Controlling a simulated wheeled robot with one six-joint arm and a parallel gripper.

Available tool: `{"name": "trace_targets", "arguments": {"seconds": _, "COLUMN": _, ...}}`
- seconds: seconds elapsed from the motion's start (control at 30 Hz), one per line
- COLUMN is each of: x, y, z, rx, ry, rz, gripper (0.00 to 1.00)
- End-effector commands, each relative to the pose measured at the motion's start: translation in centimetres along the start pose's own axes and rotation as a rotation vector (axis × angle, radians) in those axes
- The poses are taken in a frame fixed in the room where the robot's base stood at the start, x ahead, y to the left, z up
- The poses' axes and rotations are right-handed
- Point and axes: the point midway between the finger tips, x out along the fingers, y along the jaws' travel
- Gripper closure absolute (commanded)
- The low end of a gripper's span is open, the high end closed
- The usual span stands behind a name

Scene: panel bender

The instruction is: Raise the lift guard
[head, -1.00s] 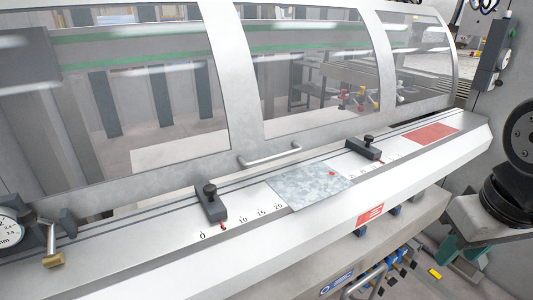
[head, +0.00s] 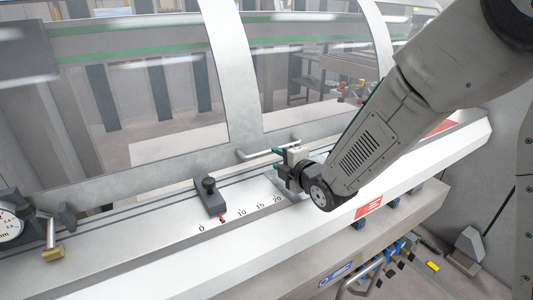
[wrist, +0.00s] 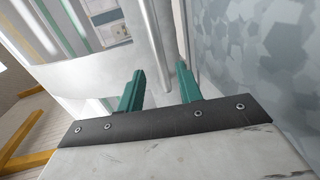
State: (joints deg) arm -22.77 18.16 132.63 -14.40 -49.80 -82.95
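The lift guard (head: 240,70) is a pale metal frame with clear curved windows over the bender's bed, and it is down. In the wrist view, the green fingers of my gripper (wrist: 160,78) are apart. The pale handle bar (wrist: 152,50) shows between them, with gaps on both sides. I cannot tell how deep the bar sits between the fingers.
A grey sheet (head: 288,190) lies on the bed beneath my gripper, mostly hidden. A black stop block (head: 210,200) stands left of it by the scale. A dial gauge (head: 8,228) and a brass-tipped part (head: 52,252) are at far left.

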Motion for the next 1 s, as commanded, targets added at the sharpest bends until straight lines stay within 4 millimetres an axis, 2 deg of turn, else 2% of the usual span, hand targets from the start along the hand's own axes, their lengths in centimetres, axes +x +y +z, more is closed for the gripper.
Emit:
{"name": "trace_targets", "arguments": {"seconds": 0.3, "x": 4.7, "y": 0.0, "z": -0.1, "rx": -0.005, "ry": 0.002, "rz": 0.007, "gripper": 0.65}}
{"name": "trace_targets", "arguments": {"seconds": 0.5, "x": 7.0, "y": 0.1, "z": 0.0, "rx": -0.004, "ry": 0.002, "rz": 0.006, "gripper": 0.65}}
{"name": "trace_targets", "arguments": {"seconds": 0.87, "x": 7.6, "y": 0.1, "z": 0.0, "rx": -0.004, "ry": 0.001, "rz": 0.006, "gripper": 0.65}}
{"name": "trace_targets", "arguments": {"seconds": 0.9, "x": 7.6, "y": 0.1, "z": 0.0, "rx": -0.004, "ry": 0.001, "rz": 0.006, "gripper": 0.76}}
{"name": "trace_targets", "arguments": {"seconds": 1.0, "x": 7.6, "y": 0.1, "z": 0.0, "rx": -0.004, "ry": 0.001, "rz": 0.006, "gripper": 1.0}}
